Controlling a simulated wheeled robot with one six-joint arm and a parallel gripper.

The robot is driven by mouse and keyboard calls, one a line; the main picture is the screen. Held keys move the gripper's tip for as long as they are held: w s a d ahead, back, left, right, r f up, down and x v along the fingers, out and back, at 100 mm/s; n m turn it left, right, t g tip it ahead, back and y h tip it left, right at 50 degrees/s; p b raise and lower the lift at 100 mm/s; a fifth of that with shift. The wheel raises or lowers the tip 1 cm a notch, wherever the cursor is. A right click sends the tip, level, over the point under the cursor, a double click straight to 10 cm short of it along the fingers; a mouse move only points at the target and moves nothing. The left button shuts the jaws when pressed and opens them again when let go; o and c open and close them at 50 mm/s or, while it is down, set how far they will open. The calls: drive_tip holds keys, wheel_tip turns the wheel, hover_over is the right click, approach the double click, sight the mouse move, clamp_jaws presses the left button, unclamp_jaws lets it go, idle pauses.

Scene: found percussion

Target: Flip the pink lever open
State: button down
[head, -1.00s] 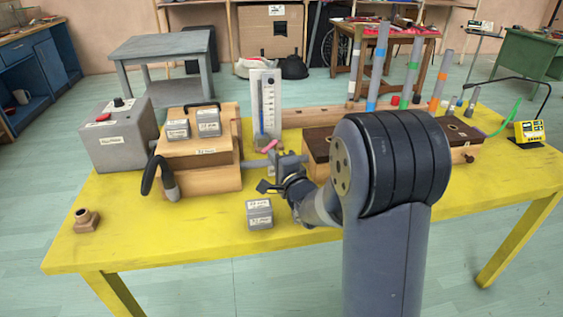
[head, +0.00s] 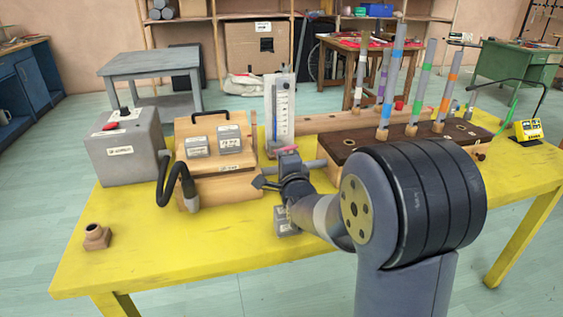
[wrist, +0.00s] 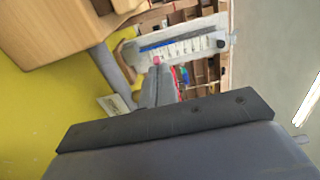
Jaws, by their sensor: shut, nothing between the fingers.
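The pink lever (head: 287,148) is a small pink bar at the foot of the white upright gauge (head: 281,105). In the wrist view the pink lever (wrist: 157,60) shows as a small pink spot just beyond my fingertips. My gripper (head: 288,160) is in front of the lever, and its fingers are shut with nothing between them. In the wrist view my gripper (wrist: 158,72) points at the gauge's lower end. The fingers hide part of the lever, and I cannot tell whether they touch it.
A wooden box (head: 220,188) with a black handle and grey labelled blocks stands left of my gripper. A grey block (head: 284,224) sits below my wrist. A dark-topped wooden box (head: 400,145) with tubes is to the right. The table's front left (head: 170,255) is mostly clear.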

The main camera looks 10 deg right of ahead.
wheel_tip(320, 180, up, 10)
drive_tip(key=p, duration=0.2)
drive_tip(key=shift+f, duration=0.2)
drive_tip(key=shift+f, duration=0.1)
